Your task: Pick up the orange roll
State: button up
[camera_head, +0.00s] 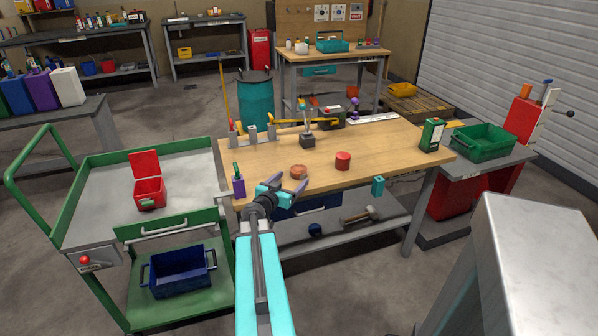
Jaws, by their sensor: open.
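The orange roll (299,171), a low round orange-brown piece, lies on the wooden workbench (380,150) near its front edge. My gripper (292,179) is open, with its two fingers pointing toward the roll from the front left. It is close to the roll, and nothing shows between the fingers. I cannot tell from this view whether a finger touches the roll or how high the gripper is above the bench.
A red cylinder (343,161) stands right of the roll. A purple holder (238,187) is at the bench's left front corner. A green can (432,135) stands at the right end. A green trolley (170,240) with a red box (149,190) is at left. Bench space between cylinder and can is clear.

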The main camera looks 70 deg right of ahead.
aim_at(295, 175)
jog(key=shift+d, duration=0.15)
jog(key=shift+w+d+f, duration=0.1)
jog(key=shift+d+f, duration=0.05)
jog(key=shift+d, duration=0.7)
jog(key=shift+d+f, duration=0.1)
jog(key=shift+d, duration=0.7)
jog(key=shift+d+f, duration=0.1)
jog(key=shift+d, duration=0.7)
jog(key=c, duration=1.2)
